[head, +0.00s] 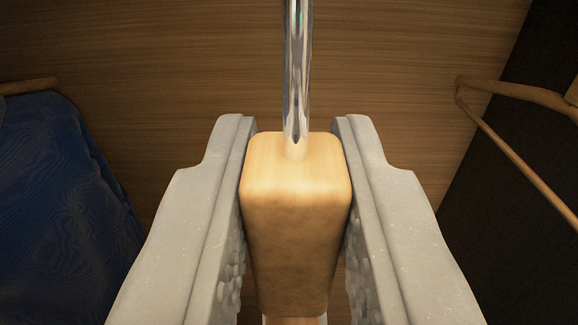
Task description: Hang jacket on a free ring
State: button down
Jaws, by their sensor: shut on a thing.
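My gripper (295,140) is shut on a light wooden block (297,205), with one grey finger against each side. A shiny metal rod (297,75) rises from the top of the block and runs out of the picture at the top. More wood shows just below the block, but what hangs under it is hidden. A dark blue garment, perhaps a jacket (62,190), hangs at the left under the end of a wooden hanger (30,86). I cannot tell whether it belongs to the held block. No ring is in view.
A bare wooden hanger with a thin lower bar (515,150) is at the right, apart from my gripper. A brown wood-grain panel (400,60) fills the background. A dark surface (530,60) lies behind the right hanger.

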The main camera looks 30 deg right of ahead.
jog(key=shift+s+a, duration=0.1)
jog(key=shift+b+v, duration=1.5)
jog(key=shift+v, duration=1.9)
